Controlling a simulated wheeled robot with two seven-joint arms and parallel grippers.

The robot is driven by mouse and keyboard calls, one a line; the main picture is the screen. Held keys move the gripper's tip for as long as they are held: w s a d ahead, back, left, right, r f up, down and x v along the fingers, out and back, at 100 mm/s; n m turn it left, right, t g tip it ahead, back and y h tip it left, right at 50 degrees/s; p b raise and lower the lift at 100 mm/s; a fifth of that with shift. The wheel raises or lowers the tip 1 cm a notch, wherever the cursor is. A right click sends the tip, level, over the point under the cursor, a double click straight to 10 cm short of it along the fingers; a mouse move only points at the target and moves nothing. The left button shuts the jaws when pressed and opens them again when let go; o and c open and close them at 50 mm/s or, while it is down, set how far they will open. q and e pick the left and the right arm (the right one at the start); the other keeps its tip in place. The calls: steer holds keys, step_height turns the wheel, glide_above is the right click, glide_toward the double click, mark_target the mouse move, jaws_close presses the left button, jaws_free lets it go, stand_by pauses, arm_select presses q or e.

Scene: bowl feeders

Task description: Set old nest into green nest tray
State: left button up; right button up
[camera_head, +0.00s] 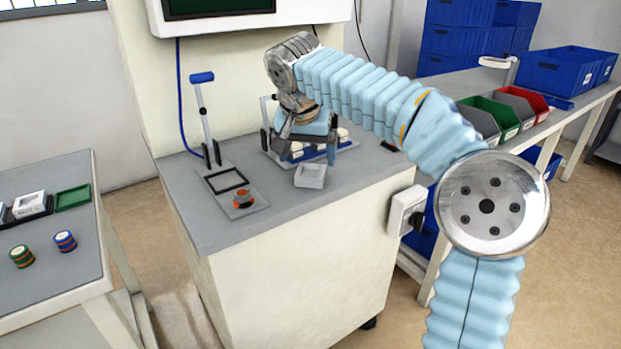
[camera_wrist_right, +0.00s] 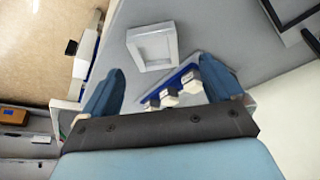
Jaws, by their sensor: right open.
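A white square nest (camera_head: 311,176) lies on the grey worktop, just in front of a fixture with blue and white parts. It also shows in the right wrist view (camera_wrist_right: 138,37), beyond the fingertips. A green tray (camera_head: 73,197) lies flat and empty on the left table. Beside it, another white nest (camera_head: 31,204) sits in a dark tray. My right gripper (camera_head: 308,149) is over the fixture, behind the loose nest. In the right wrist view its blue fingers (camera_wrist_right: 162,69) are apart, with nothing held between them. My left gripper is not in view.
A lever stand (camera_head: 205,118) and a plate with an orange-grey part (camera_head: 243,198) are left of the fixture. Green-banded (camera_head: 22,256) and blue-banded (camera_head: 65,241) round stacks stand on the left table. A floor gap separates the tables. Bins (camera_head: 494,116) line the right bench.

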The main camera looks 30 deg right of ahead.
mark_target(311, 174)
steer(key=x, duration=0.4)
steer(key=shift+s+d+f, duration=0.15)
steer(key=shift+s+f, duration=0.05)
steer(key=shift+s, duration=0.1)
steer(key=c, duration=1.2)
